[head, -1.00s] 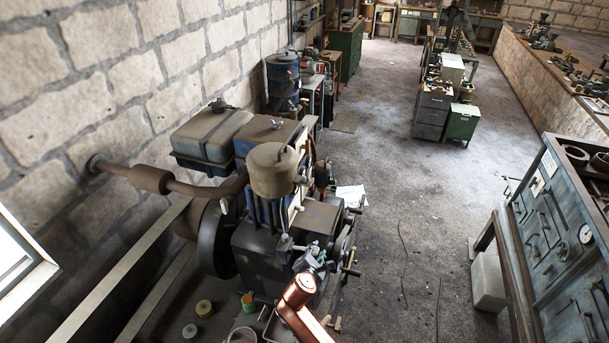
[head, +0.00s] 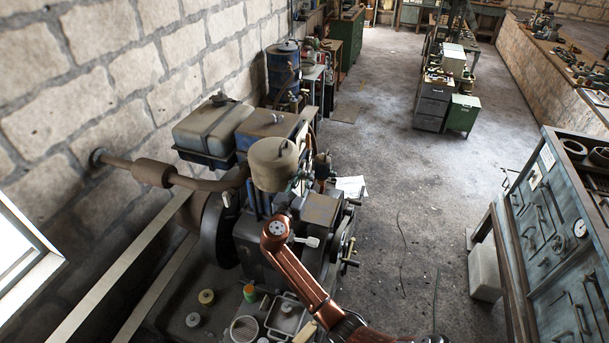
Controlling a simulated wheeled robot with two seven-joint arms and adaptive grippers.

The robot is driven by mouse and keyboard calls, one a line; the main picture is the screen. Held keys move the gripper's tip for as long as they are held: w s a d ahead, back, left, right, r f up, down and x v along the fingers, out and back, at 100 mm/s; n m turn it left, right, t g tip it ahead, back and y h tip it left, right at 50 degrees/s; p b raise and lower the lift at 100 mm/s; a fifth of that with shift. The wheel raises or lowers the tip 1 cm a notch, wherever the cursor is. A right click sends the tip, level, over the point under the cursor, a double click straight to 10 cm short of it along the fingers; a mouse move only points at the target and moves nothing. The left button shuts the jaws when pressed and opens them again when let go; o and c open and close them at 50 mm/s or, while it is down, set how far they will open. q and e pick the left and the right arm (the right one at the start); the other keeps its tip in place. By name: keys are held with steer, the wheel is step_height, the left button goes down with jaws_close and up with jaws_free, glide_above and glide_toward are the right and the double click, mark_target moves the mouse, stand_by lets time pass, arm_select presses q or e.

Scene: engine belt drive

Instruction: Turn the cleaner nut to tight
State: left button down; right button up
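The air cleaner (head: 272,168) is a round, dull beige canister standing upright on the engine. The cleaner nut (head: 283,147) is a small dark piece on its top, and its exact turn is too small to read. My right arm, copper-coloured, comes in from the bottom and bends in front of the engine. My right gripper (head: 301,182) seems to be just right of the canister, below its top, partly hidden and too small to tell whether its fingers are open or shut. I see no contact with the nut. My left gripper is not in view.
A beige tank (head: 212,130) and a blue housing (head: 268,131) stand behind the canister. An exhaust pipe (head: 152,173) runs left to the wall. Small jars and a tray (head: 286,315) lie in front of the engine.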

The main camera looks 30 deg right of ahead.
steer(key=shift+w+d, duration=0.25)
steer(key=shift+d, duration=0.1)
steer(key=shift+c, duration=0.2)
jaws_close()
steer(key=shift+w+a+m+g+h+b, duration=0.15)
steer(key=shift+m+g+h+b, duration=0.15)
steer(key=shift+m+g+h, duration=0.5)
steer(key=shift+o, duration=0.2)
jaws_free()
